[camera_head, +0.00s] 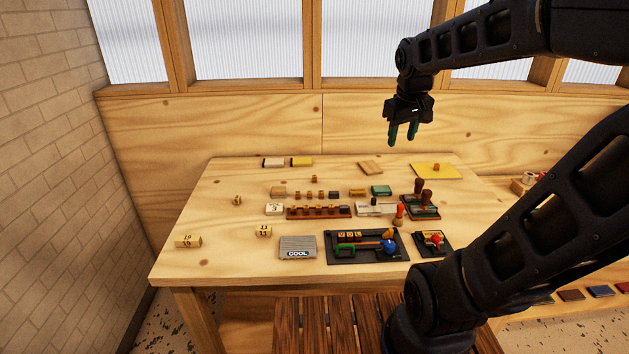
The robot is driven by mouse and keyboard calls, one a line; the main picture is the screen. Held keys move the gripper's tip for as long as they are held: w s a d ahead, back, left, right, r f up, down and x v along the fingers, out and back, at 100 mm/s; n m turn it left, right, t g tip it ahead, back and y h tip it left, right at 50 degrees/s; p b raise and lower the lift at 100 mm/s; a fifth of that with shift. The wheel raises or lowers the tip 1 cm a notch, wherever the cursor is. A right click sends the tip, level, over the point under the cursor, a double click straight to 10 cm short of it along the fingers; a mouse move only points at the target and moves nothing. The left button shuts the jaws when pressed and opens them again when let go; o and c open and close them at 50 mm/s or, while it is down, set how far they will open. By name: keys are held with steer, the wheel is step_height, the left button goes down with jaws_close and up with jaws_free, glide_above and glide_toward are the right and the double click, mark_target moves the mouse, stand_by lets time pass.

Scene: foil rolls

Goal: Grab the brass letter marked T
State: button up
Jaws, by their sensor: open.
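My gripper (402,141) is open and empty, fingers pointing down, high above the far right part of the wooden table (222,222). Several small brass-coloured blocks (309,195) stand in a row near the table's middle. More brass-coloured pieces sit on a dark reddish rack (318,212) just in front of them, and a single one (314,179) stands behind the row. Other brass-coloured pieces lie in the black tray (337,259) at the front. The marks on all these are too small to read, so I cannot tell which is the T. My gripper is well apart from them.
A grey COOL block (298,247) and cream dated blocks (188,241) lie at the front left. Stamps with brown handles (420,187) and a red-topped stamp (399,213) stand at right. A yellow sheet (434,171) lies back right. The table's left side is mostly clear.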

steer(key=w+a+n+g, duration=0.1)
steer(key=w+a+n, duration=0.3)
steer(key=w, duration=0.7)
steer(key=n+g+h, duration=0.2)
steer(key=n+h, duration=0.2)
steer(key=n, duration=0.8)
glide_above(314, 176)
steer(key=a, duration=0.3)
steer(key=f, duration=2.8)
steer(key=shift+w+d+f, duration=0.2)
steer(key=shift+d, duration=0.05)
steer(key=shift+s+x, duration=0.15)
steer(key=shift+x, duration=1.15)
steer(key=shift+s+x, duration=0.15)
steer(key=shift+x, duration=1.1)
steer(key=shift+c, duration=0.4)
jaws_close()
